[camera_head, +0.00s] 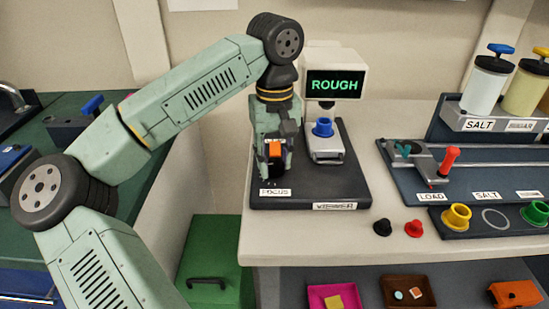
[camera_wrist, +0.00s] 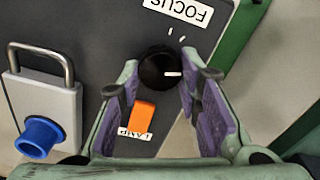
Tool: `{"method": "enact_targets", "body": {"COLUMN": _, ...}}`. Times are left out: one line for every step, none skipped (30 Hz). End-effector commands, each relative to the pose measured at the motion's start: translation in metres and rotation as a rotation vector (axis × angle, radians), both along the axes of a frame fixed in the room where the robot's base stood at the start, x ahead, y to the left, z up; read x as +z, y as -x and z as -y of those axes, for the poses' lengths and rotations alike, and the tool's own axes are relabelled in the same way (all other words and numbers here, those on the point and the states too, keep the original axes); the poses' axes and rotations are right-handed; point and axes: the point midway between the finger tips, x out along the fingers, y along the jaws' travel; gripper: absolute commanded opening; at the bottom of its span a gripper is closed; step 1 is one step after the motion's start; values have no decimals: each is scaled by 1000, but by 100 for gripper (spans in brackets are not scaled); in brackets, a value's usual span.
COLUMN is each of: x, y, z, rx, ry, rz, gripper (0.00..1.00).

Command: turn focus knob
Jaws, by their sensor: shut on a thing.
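The focus knob (camera_wrist: 157,68) is round and black, with a white pointer mark pointing right in the wrist view. It sits beside the FOCUS label (camera_wrist: 180,10), which also shows in the head view (camera_head: 275,192). My gripper (camera_wrist: 162,72) is shut on the knob, one purple-padded finger on each side. The instrument's screen (camera_head: 335,85) reads ROUGH in green.
An orange lamp switch (camera_wrist: 141,120) lies close to the knob, between my fingers. A blue cup (camera_head: 322,127) sits on the instrument's stage. Black (camera_head: 382,228) and red (camera_head: 414,228) small pieces lie on the bench.

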Motion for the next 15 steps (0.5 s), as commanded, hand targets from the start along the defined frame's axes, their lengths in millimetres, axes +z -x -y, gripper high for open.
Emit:
{"method": "enact_targets", "body": {"x": 0, "y": 0, "z": 0, "rx": 0, "ry": -1, "rz": 0, "gripper": 4}}
{"method": "enact_targets", "body": {"x": 0, "y": 0, "z": 0, "rx": 0, "ry": -1, "rz": 0, "gripper": 4}}
{"method": "enact_targets", "body": {"x": 0, "y": 0, "z": 0, "rx": 0, "ry": -1, "rz": 0, "gripper": 4}}
{"method": "enact_targets", "body": {"x": 0, "y": 0, "z": 0, "rx": 0, "ry": -1, "rz": 0, "gripper": 4}}
{"method": "enact_targets", "body": {"x": 0, "y": 0, "z": 0, "rx": 1, "ry": -1, "rz": 0, "gripper": 4}}
{"method": "enact_targets", "body": {"x": 0, "y": 0, "z": 0, "rx": 1, "ry": -1, "rz": 0, "gripper": 4}}
{"method": "enact_targets", "body": {"x": 0, "y": 0, "z": 0, "rx": 1, "ry": -1, "rz": 0, "gripper": 4}}
{"method": "enact_targets", "body": {"x": 0, "y": 0, "z": 0, "rx": 1, "ry": -1, "rz": 0, "gripper": 4}}
{"method": "enact_targets", "body": {"x": 0, "y": 0, "z": 0, "rx": 1, "ry": -1, "rz": 0, "gripper": 33}}
{"method": "enact_targets", "body": {"x": 0, "y": 0, "z": 0, "rx": 1, "ry": -1, "rz": 0, "gripper": 35}}
{"method": "enact_targets", "body": {"x": 0, "y": 0, "z": 0, "rx": 1, "ry": -1, "rz": 0, "gripper": 37}}
{"method": "enact_targets", "body": {"x": 0, "y": 0, "z": 0, "rx": 1, "ry": -1, "rz": 0, "gripper": 40}}
{"method": "enact_targets", "body": {"x": 0, "y": 0, "z": 0, "rx": 2, "ry": 0, "rz": 0, "gripper": 42}}
{"method": "enact_targets", "body": {"x": 0, "y": 0, "z": 0, "rx": 2, "ry": 0, "rz": 0, "gripper": 44}}
{"method": "enact_targets", "body": {"x": 0, "y": 0, "z": 0, "rx": 2, "ry": 0, "rz": 0, "gripper": 47}}
